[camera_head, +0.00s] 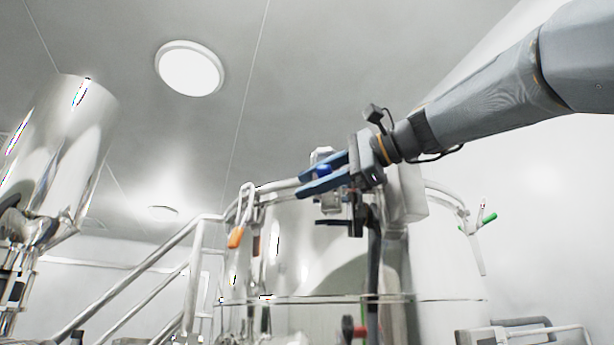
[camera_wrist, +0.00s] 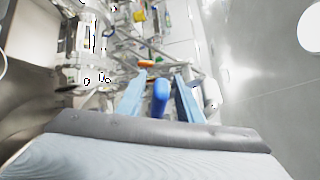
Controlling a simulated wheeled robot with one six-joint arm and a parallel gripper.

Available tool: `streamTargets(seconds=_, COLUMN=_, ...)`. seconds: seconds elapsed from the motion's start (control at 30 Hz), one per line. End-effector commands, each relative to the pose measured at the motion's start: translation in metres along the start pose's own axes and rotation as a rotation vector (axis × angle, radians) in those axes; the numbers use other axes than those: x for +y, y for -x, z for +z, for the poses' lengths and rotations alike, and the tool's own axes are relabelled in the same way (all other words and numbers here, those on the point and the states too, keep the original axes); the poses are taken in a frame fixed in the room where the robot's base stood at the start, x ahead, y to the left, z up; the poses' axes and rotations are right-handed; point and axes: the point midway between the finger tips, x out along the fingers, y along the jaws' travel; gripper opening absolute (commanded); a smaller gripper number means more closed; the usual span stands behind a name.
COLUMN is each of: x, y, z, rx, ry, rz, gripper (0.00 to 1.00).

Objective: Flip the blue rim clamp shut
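The blue rim clamp shows as a blue handle (camera_head: 322,171) high at the rim of the steel vessel (camera_head: 300,250). In the wrist view the handle (camera_wrist: 161,92) stands up between my two fingers. My gripper (camera_head: 299,186) reaches in from the right, with its two light-blue fingers apart around the handle. In the wrist view a gap shows between the handle and each finger of my gripper (camera_wrist: 161,74). The clamp's base and the point where it meets the rim are hidden by the gripper.
A clamp with an orange handle (camera_head: 236,238) hangs on the rim to the left, and one with a green handle (camera_head: 489,218) sits to the right. A steel handrail (camera_head: 140,285) and a steel hopper (camera_head: 65,140) stand left.

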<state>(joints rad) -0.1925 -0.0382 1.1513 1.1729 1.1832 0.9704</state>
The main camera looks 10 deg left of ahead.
Motion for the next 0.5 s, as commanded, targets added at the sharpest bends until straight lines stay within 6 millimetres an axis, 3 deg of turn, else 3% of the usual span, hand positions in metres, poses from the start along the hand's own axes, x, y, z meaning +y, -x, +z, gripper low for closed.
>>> streamTargets(seconds=0.4, x=0.0005, y=-0.011, z=-0.0004, rx=0.001, ry=0.001, rz=0.001, gripper=0.33)
streamTargets(seconds=0.5, x=0.0005, y=-0.0109, z=-0.0003, rx=0.001, ry=0.001, rz=0.001, gripper=0.18)
